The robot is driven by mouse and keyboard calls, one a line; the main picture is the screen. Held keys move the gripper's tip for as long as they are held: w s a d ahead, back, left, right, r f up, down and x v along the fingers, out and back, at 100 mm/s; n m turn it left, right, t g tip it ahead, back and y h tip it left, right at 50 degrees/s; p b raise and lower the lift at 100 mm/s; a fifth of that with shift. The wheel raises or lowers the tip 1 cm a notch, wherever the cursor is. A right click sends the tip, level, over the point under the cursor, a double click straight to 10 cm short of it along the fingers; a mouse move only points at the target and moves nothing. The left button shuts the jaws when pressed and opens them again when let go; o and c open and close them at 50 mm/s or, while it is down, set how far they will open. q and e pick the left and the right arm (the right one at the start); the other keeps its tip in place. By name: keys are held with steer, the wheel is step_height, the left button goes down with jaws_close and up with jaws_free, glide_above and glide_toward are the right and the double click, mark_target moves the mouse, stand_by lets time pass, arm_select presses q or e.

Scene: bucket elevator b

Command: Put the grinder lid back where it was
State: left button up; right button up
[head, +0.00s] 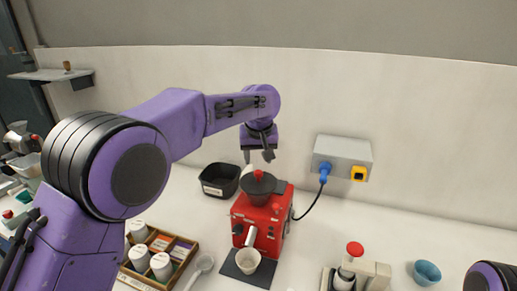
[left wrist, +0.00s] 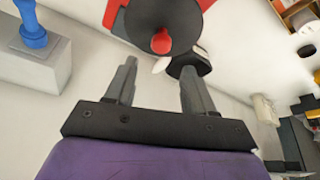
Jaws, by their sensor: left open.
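The grinder lid (head: 262,187) is a dark round disc with a red knob. It sits on top of the red grinder (head: 262,222); whether it is fully seated, I cannot tell. The left wrist view shows the lid (left wrist: 142,22) and its knob at the top middle, beyond my fingertips, with part of the red grinder (left wrist: 112,12) behind it. My left gripper (head: 257,157) is open and empty, pointing down above and slightly behind the lid, apart from it. My right gripper is out of view; only a bit of my right arm shows at the bottom right corner.
A black bin (head: 219,181) stands left of the grinder. A white cup (head: 248,261) is at its front. A grey wall box (head: 342,154) with a blue plug and cable is to the right. A wooden tray (head: 187,262), a spoon (head: 203,266) and a blue bowl (head: 427,272) are nearby.

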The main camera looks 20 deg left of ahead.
arm_select(q)
steer(key=v, duration=0.7)
steer(key=shift+r, duration=0.2)
steer(key=shift+s+d, duration=0.1)
steer(key=shift+s, duration=0.1)
stand_by(1.6)
